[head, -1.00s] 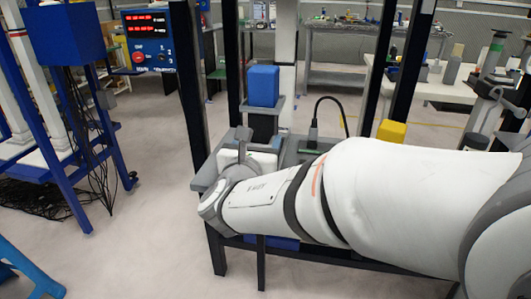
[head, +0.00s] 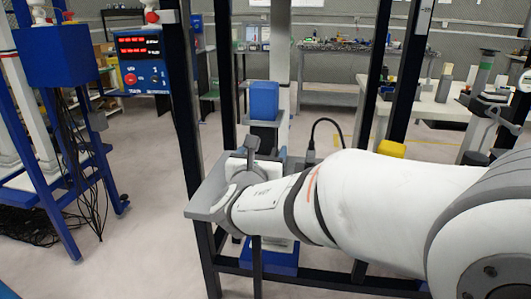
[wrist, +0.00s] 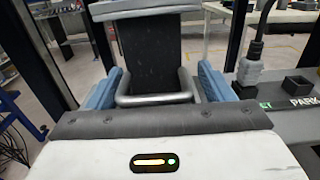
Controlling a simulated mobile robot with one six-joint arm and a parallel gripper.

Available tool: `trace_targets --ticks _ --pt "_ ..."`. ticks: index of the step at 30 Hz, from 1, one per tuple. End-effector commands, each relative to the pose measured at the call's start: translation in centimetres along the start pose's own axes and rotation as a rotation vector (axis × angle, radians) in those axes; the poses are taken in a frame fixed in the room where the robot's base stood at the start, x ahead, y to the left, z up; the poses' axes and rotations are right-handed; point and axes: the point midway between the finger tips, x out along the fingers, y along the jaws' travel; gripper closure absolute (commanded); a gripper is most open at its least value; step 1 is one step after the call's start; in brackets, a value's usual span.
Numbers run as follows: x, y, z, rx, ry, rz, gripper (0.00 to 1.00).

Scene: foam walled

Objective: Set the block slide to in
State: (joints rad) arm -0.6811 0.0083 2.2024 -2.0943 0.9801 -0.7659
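The blue block (head: 264,100) stands upright on a small grey tray (head: 264,123) above the bench, beyond my wrist in the head view. The tray's dark upright support (wrist: 153,55) fills the middle of the wrist view, with a grey metal U-shaped handle (wrist: 155,98) on its near side. My gripper (wrist: 157,90) is open, with one blue fingertip to the left of the handle and one to the right. I cannot tell whether either fingertip touches it. The block is out of the wrist view, and my arm hides the fingers in the head view.
The grey bench top (head: 205,200) has dark frame posts around it. A black cable with a plug (wrist: 252,62) rises right of the handle, near a dark socket and lettering "PARK" (wrist: 303,102). A yellow block (head: 391,149) lies behind my arm. A blue control box (head: 142,60) stands left.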

Motion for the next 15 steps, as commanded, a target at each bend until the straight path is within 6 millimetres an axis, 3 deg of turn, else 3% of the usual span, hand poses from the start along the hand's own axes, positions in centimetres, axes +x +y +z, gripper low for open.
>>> trace_targets --ticks 8,15 --pt "-0.3 0.3 0.0 -0.001 0.0 0.008 0.26" --pt "-3.8 0.3 0.3 -0.001 0.001 0.011 0.26"
